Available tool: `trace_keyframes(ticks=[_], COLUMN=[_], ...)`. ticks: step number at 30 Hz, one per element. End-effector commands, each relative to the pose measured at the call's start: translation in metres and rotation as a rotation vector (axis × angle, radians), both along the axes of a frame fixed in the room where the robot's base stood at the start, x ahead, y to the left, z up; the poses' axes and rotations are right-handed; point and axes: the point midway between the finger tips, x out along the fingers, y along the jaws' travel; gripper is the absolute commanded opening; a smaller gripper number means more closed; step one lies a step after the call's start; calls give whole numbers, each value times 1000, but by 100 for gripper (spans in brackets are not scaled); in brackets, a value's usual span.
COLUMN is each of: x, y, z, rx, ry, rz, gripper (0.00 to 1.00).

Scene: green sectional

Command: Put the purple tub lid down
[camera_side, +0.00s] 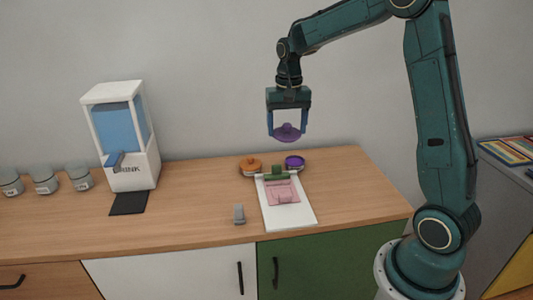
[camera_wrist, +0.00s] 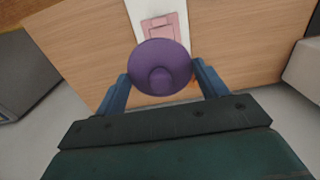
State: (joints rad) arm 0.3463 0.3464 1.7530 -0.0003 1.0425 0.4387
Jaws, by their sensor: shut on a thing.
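The purple tub lid (camera_side: 287,132) is a round disc with a knob, held up in the air above the back of the counter. My gripper (camera_side: 287,124) is shut on it, with one blue finger on each side. In the wrist view the lid (camera_wrist: 160,66) sits between the fingertips and hides part of the counter below. A tub with a purple top or contents (camera_side: 294,162) stands on the counter beneath, to the right of a tub with an orange lid (camera_side: 250,166).
A white board (camera_side: 290,215) with a pink piece (camera_side: 282,192) and a green part lies in front of the tubs. A small grey object (camera_side: 239,213) stands to its left. A drink dispenser (camera_side: 122,135) and several grey jars stand further left. The counter between is clear.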

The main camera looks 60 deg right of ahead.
Motion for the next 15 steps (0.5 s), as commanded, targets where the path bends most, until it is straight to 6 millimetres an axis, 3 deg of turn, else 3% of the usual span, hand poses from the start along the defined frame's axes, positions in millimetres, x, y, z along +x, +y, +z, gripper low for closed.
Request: trace_keyframes(ticks=[6,15], x=[-31,-57], y=[38,64], z=[-4,-11], rx=[0,0], ry=[0,0], rz=[3,1], gripper=[51,51])
